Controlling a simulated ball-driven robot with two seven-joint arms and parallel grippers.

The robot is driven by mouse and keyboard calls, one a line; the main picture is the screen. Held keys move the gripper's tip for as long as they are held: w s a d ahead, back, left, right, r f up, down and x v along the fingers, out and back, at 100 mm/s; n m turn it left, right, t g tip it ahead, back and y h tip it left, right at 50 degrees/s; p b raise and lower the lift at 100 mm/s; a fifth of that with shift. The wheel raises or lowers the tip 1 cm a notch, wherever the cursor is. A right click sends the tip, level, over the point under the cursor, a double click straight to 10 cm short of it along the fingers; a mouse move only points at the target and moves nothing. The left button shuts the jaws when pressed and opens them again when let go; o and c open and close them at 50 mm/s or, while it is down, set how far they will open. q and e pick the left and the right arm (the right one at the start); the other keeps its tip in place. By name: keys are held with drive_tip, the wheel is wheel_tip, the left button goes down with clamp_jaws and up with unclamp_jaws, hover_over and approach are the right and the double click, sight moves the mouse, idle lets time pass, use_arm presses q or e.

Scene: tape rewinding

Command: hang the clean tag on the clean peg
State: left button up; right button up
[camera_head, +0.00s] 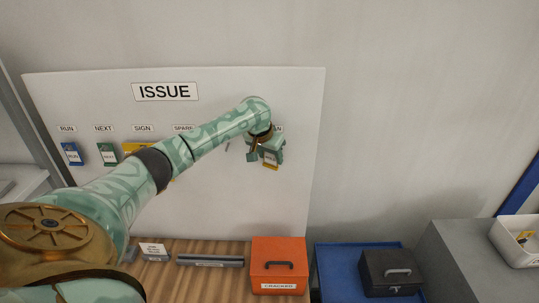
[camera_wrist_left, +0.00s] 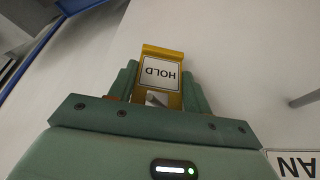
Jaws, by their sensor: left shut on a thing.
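My left gripper (camera_head: 262,150) is shut on a small yellow tag (camera_head: 271,158) in front of the white board (camera_head: 285,205). In the left wrist view the tag (camera_wrist_left: 161,72) sits between the fingers, its white face reading HOLD upside down. A grey peg (camera_wrist_left: 305,99) stands out at the right of the wrist view, apart from the tag. The end of a label (camera_wrist_left: 295,163) shows there; in the head view this label (camera_head: 279,128) is mostly behind my arm, ending in AN. The peg under it is not clear in the head view. My right gripper is not in view.
A blue tag (camera_head: 71,154) and a green tag (camera_head: 108,154) hang under RUN and NEXT; a yellow tag (camera_head: 134,149) under SIGN is partly covered by my arm. An orange box (camera_head: 278,263) stands below. The board's lower part is clear.

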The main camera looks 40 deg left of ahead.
use_arm(q)
drive_tip(key=shift+c, duration=0.2)
drive_tip(key=o, duration=1)
drive_tip(key=shift+o, duration=0.6)
drive_tip(key=shift+w+d+r, duration=0.1)
drive_tip(key=shift+r, duration=0.05)
